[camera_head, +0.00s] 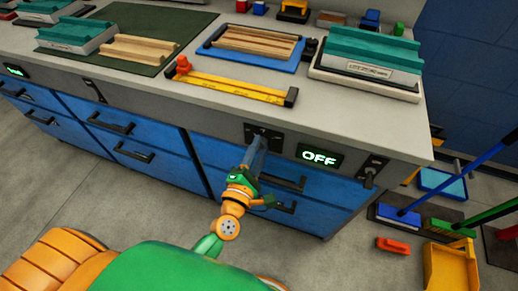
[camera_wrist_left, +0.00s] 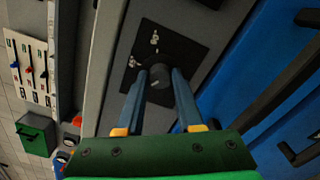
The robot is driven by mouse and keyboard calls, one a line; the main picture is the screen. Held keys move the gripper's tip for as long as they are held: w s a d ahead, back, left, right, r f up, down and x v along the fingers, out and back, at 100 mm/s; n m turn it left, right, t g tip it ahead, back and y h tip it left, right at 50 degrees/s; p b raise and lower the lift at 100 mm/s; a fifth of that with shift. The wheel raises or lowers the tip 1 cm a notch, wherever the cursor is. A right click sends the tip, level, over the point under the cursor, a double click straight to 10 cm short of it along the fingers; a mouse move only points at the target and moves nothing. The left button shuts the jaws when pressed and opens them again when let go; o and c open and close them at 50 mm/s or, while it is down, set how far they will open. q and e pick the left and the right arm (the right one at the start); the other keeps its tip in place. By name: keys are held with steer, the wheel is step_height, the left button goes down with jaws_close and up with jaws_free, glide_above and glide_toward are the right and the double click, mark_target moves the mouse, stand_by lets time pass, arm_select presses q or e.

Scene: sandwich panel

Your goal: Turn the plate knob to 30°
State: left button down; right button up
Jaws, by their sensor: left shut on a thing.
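The plate knob (camera_wrist_left: 160,92) is dark and round with a pale mark, on a black square dial plate (camera_wrist_left: 176,48) with white markings. The markings are too small to read surely. In the wrist view my left gripper (camera_wrist_left: 159,82) has a blue-grey finger on each side of the knob and is shut on it. In the head view my left gripper (camera_head: 256,146) reaches the same black plate (camera_head: 263,131) on the counter's front, hiding the knob. A display (camera_head: 319,156) right of it reads OFF in white. My right gripper is not in view.
Another black control plate (camera_head: 372,168) with a lever or knob is right of the display. Blue drawers with dark handles (camera_head: 285,182) lie just below. The grey counter holds teal-topped presses (camera_head: 368,60), a blue tray (camera_head: 214,52) and a yellow ruler (camera_head: 235,87). Brooms stand at right.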

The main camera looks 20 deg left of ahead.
arm_select(q)
steer(key=shift+n, duration=0.3)
steer(key=c, duration=0.5)
jaws_free()
steer(key=shift+c, duration=0.2)
steer(key=s+b, duration=0.1)
steer(key=s, duration=0.6)
steer(key=shift+a, duration=0.1)
